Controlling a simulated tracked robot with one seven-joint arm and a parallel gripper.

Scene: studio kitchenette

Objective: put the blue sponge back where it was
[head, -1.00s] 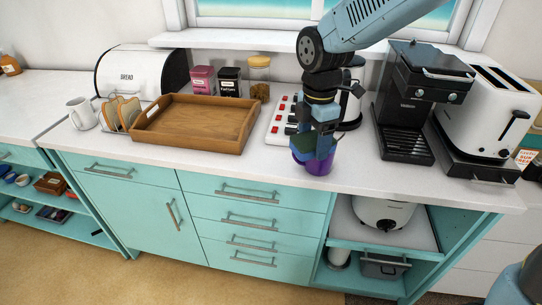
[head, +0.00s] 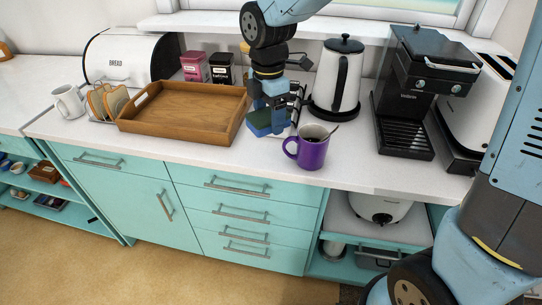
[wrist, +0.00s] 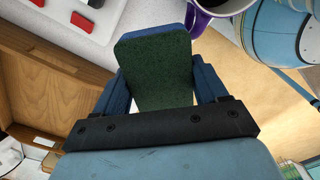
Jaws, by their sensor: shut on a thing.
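The blue sponge (head: 258,123) with a green scouring face is in my gripper (head: 270,118) in the head view. My gripper is shut on it, just right of the wooden tray and left of the purple mug. In the wrist view the sponge (wrist: 155,68) sits between the two blue fingers, its green side facing the camera and its blue edge at the top. It appears to be held above the counter; the exact gap below it cannot be told.
The purple mug (head: 311,151) with a spoon stands near the counter's front edge. The wooden tray (head: 150,127) is to the left. A kettle (head: 337,80) and coffee machine (head: 410,100) stand behind and right. A white panel with red pieces (wrist: 85,18) lies beside the sponge.

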